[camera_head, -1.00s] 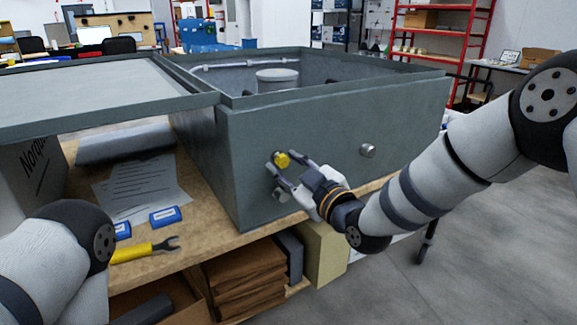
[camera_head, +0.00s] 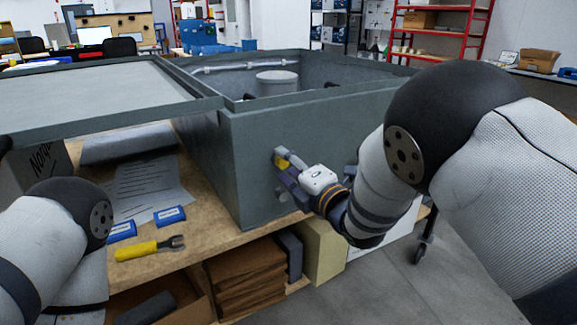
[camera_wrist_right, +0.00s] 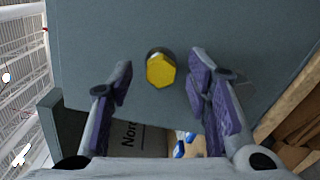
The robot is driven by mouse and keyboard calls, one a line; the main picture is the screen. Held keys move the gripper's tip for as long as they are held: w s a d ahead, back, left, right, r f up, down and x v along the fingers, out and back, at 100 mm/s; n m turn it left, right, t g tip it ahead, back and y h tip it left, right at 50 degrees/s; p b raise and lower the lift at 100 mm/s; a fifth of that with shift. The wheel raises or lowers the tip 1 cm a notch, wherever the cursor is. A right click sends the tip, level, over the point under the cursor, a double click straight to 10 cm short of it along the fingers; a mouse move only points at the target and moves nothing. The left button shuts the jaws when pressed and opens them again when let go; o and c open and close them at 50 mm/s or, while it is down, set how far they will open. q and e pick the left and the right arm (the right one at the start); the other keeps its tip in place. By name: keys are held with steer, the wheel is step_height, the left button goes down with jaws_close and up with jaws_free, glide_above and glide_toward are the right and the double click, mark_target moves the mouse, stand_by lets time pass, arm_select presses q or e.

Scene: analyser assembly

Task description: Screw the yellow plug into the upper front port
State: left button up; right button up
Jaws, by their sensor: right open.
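The yellow plug (camera_head: 281,159) sits at the upper port on the front wall of the grey analyser housing (camera_head: 245,165). In the right wrist view its six-sided yellow head (camera_wrist_right: 160,71) faces me, with a dark collar behind it. My right gripper (camera_head: 284,171) is at the plug, and its open fingers (camera_wrist_right: 161,78) stand on either side of the yellow head with gaps visible. How deep the plug sits in the port cannot be told. A lower fitting (camera_head: 281,194) shows partly behind my gripper. My left gripper is out of view; only its arm shows.
The grey lid panel (camera_head: 100,92) lies left of the housing. My right arm covers the housing's right side.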

steer(key=n, duration=0.8)
steer(key=shift+r+n, duration=0.1)
steer(key=shift+n, duration=0.2)
steer(key=shift+c, duration=0.6)
jaws_close()
